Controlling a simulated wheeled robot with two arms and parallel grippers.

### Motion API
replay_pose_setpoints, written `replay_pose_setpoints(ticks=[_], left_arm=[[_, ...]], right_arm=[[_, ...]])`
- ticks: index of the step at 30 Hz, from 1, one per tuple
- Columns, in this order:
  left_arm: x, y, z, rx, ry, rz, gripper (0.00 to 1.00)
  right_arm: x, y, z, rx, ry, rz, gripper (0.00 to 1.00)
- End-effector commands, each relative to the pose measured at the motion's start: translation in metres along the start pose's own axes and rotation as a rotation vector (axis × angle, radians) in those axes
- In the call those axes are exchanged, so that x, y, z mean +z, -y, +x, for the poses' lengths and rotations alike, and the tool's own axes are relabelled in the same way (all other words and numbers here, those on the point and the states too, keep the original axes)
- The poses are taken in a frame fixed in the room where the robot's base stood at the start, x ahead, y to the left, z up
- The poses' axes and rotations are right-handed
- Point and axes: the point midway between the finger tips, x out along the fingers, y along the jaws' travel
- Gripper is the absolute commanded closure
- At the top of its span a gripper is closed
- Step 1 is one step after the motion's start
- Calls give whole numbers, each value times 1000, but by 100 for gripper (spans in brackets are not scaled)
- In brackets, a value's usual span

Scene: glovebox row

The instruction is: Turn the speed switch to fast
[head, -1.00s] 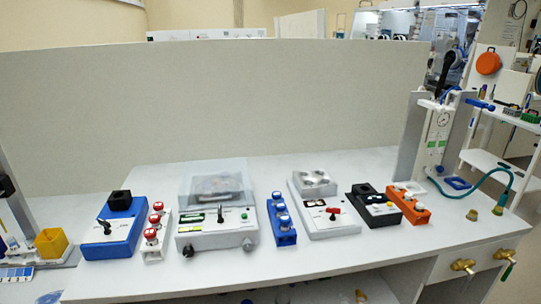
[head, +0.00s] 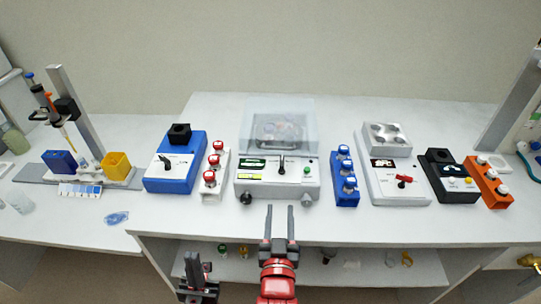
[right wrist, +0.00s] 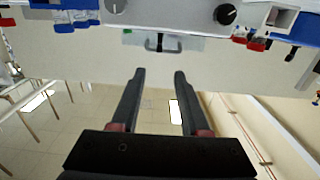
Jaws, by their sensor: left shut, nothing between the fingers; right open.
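Several bench devices have switches, and their labels are too small to read. A blue device (head: 176,172) carries a black lever switch (head: 165,160). A white device with a clear lid (head: 278,182) carries an upright black lever (head: 282,165) and a green button. My left gripper (head: 193,258) is shut and empty, low in front of the bench edge.
A rack of red-capped vials (head: 204,187) and a blue rack (head: 345,198) flank the clear-lidded device. A black box (head: 441,185) and an orange rack (head: 494,194) stand at right. A pipette stand (head: 58,90) is at left. A shelf lies below the bench.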

Motion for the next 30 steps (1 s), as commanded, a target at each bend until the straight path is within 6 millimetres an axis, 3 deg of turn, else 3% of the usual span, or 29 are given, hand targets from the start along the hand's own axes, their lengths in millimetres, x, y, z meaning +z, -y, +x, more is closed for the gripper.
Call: replay_pose_setpoints(ticks=[8,24,30], left_arm=[[-1,0,8,0,0,0,100],[-4,1,25,0,0,0,100],[-4,1,26,0,0,0,100]], right_arm=[[-3,-2,28,4,-6,-7,55],[-5,-1,139,2,-8,-2,55],[-2,0,164,1,-5,-3,55]])
